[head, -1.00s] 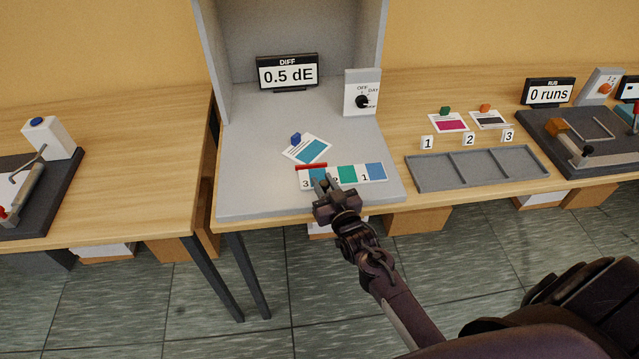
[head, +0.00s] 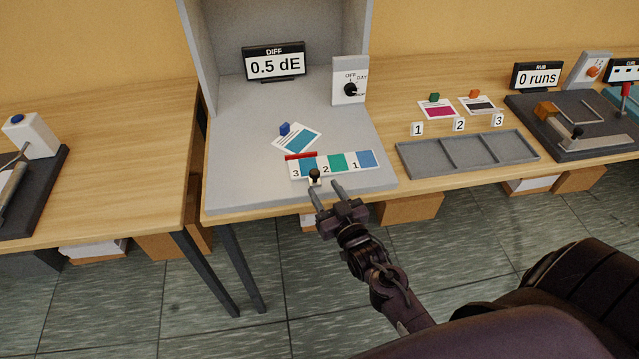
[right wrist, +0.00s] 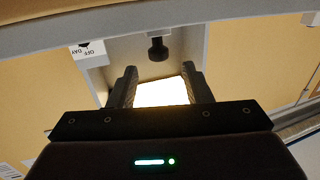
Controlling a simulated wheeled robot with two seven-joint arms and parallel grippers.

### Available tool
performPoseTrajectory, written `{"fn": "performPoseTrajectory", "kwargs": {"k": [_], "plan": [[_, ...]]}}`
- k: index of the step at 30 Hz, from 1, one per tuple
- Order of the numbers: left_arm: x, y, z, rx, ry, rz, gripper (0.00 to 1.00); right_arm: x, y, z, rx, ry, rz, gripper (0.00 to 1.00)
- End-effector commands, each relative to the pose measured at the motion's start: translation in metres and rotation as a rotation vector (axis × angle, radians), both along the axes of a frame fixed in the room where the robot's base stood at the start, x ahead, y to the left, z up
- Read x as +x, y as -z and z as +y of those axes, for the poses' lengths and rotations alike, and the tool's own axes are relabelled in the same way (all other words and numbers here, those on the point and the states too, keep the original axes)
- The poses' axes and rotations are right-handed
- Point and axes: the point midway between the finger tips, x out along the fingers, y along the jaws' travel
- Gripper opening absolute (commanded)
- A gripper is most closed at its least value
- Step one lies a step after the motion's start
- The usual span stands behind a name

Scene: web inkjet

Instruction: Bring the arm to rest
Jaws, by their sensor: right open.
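My right gripper (head: 326,194) is open and empty at the front edge of the grey viewing booth (head: 245,190). Its two fingers are spread, and they also show in the right wrist view (right wrist: 160,88). A small dark-topped knob (head: 315,175) stands beyond the left fingertip, on the front of the colour strip (head: 345,163); it looks clear of the fingers. The strip carries blue and green patches numbered 3, 2, 1, with a red bar (head: 301,155) along its back left edge. My left gripper is not in view.
A card with a blue knob (head: 297,138) lies behind the strip. A DIFF display (head: 275,64) reads 0.5 dE beside a dial box (head: 349,82). An empty three-part tray (head: 467,152) lies to the right, two cards behind it. A press-like device (head: 575,125) stands farther right.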

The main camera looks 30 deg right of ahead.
Motion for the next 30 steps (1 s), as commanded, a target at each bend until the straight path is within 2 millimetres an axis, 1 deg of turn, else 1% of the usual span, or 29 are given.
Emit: {"fn": "performPoseTrajectory", "kwargs": {"k": [1,5,19,22,26,29,30], "plan": [[0.0,0.002,0.0,0.0,0.0,0.0,0.45,-0.005,0.001,0.0,0.0,0.0,0.001,0.45],[0.0,0.002,0.0,0.0,0.0,0.0,0.45,-0.008,-0.001,0.0,0.0,0.0,-0.001,0.45],[0.0,0.002,-0.001,-0.001,0.001,0.0,0.45,-0.008,-0.001,0.0,0.0,0.0,0.0,0.45],[0.0,0.002,-0.001,-0.001,0.001,0.0,0.45,-0.008,-0.001,0.002,-0.002,-0.003,0.024,0.45],[0.0,0.002,-0.001,-0.001,0.001,0.0,0.45,-0.011,0.001,0.009,-0.007,-0.017,0.145,0.45],[0.0,0.002,-0.001,-0.001,0.001,0.0,0.45,-0.019,0.002,0.018,-0.018,-0.035,0.303,0.45],[0.0,0.002,-0.001,-0.001,0.001,0.0,0.45,-0.026,0.002,0.022,-0.023,-0.043,0.374,0.45]]}}
